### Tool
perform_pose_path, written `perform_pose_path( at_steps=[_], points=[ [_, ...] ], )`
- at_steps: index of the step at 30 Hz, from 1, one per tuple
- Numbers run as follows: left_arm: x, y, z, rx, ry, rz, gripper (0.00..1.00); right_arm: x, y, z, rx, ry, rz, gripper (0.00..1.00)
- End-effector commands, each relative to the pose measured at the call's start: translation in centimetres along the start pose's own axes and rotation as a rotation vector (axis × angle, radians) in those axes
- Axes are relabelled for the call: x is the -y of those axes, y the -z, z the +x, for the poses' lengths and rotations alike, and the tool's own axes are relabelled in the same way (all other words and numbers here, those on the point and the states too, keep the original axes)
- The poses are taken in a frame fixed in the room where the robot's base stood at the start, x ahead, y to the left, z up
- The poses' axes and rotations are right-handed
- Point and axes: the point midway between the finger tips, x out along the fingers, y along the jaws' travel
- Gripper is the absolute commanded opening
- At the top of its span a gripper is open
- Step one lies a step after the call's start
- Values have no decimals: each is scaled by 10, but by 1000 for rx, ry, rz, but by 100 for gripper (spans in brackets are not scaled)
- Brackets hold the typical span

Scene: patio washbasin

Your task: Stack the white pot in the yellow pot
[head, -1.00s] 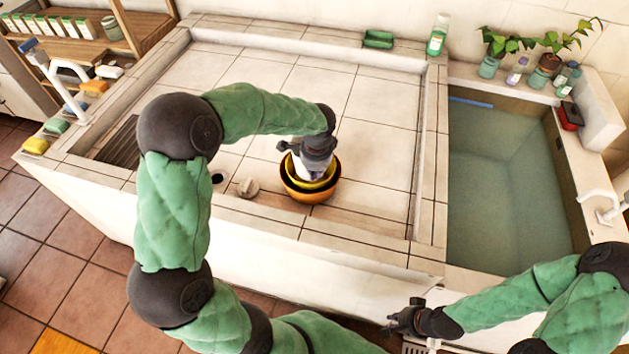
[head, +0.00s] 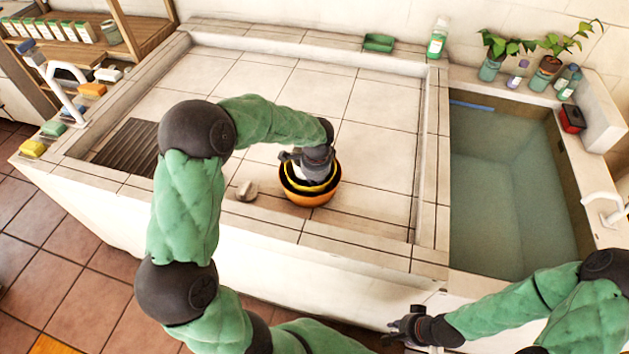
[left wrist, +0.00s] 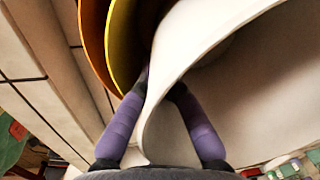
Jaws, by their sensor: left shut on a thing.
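The white pot (left wrist: 225,60) fills much of the left wrist view, its wall between the two purple fingers of my left gripper (left wrist: 165,95). In the head view my left gripper (head: 308,165) is above the nested pots, pointing down, and hides most of the white pot. The yellow pot (left wrist: 122,45) shows its rim just beside the white pot, inside an orange pot (left wrist: 92,30). In the head view the orange pot (head: 308,199) stands upright on the tiled counter. My right gripper (head: 405,326) is low at the front, away from the pots; its fingers are too small to judge.
A small pale round object (head: 246,191) lies left of the pots. The tiled counter (head: 370,100) is clear behind and to the right. A water-filled basin (head: 510,190) is at the right. A green soap dish (head: 379,43) and a bottle (head: 437,38) stand on the back ledge.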

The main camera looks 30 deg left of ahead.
Motion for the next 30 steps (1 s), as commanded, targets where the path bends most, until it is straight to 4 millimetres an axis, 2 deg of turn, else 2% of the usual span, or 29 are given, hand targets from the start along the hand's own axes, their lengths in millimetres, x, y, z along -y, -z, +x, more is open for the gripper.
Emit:
perform_pose_path(
  at_steps=[12, 13, 14, 23, 26, 30],
  points=[
    [-1, 0, 9, 1, -1, 0, 0, -2, 0, 4, 0, 0, 0, 16],
    [-1, 0, 9, 1, -1, 0, 12, -2, 0, 4, 0, 0, 0, 16],
    [-1, 0, 9, 1, -1, 0, 16, -2, 0, 4, 0, 0, 0, 16],
    [-1, 0, 8, 0, 0, 0, 16, -2, 0, 4, 0, 0, 0, 16],
    [0, 0, 4, 0, 0, 0, 16, -1, 0, 2, 0, 0, 0, 16],
    [2, 0, -13, -1, 2, 0, 16, 2, 0, -6, 0, 0, 0, 16]
  ],
)
